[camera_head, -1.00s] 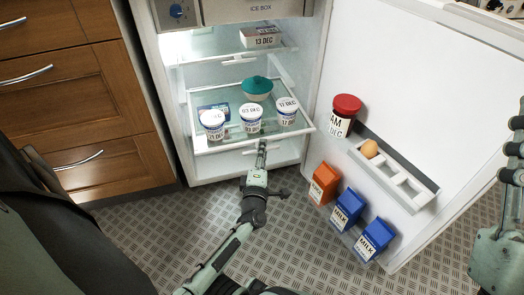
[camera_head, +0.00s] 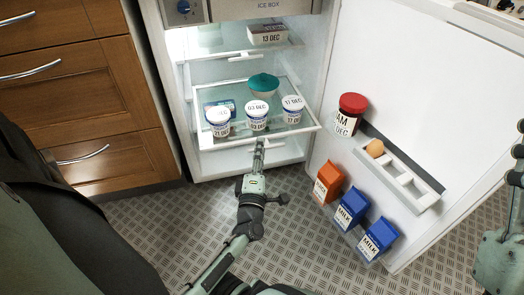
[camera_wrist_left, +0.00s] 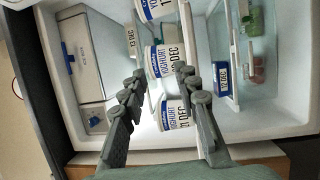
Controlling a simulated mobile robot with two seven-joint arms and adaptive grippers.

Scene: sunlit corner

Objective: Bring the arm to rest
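My left gripper (camera_head: 259,147) is in front of the open fridge, at the front edge of the pulled-out glass shelf (camera_head: 290,128). In the left wrist view its two fingers (camera_wrist_left: 163,78) stand apart with nothing held between them. Yoghurt cups show beyond and between the fingers: one marked 03 DEC (camera_head: 257,115), one marked 21 DEC (camera_head: 219,121) and one marked 17 DEC (camera_head: 293,109). They stand upright on the shelf. My right gripper (camera_head: 516,160) is at the right edge of the head view, partly cut off, and its opening cannot be made out.
A teal-lidded bowl (camera_head: 263,86) stands behind the cups. The open fridge door (camera_head: 425,95) on the right holds a red-lidded jar (camera_head: 350,115), an egg (camera_head: 375,148), an orange carton (camera_head: 328,183) and two blue milk cartons (camera_head: 352,209). Wooden drawers (camera_head: 70,90) stand left. The floor (camera_head: 160,225) is clear.

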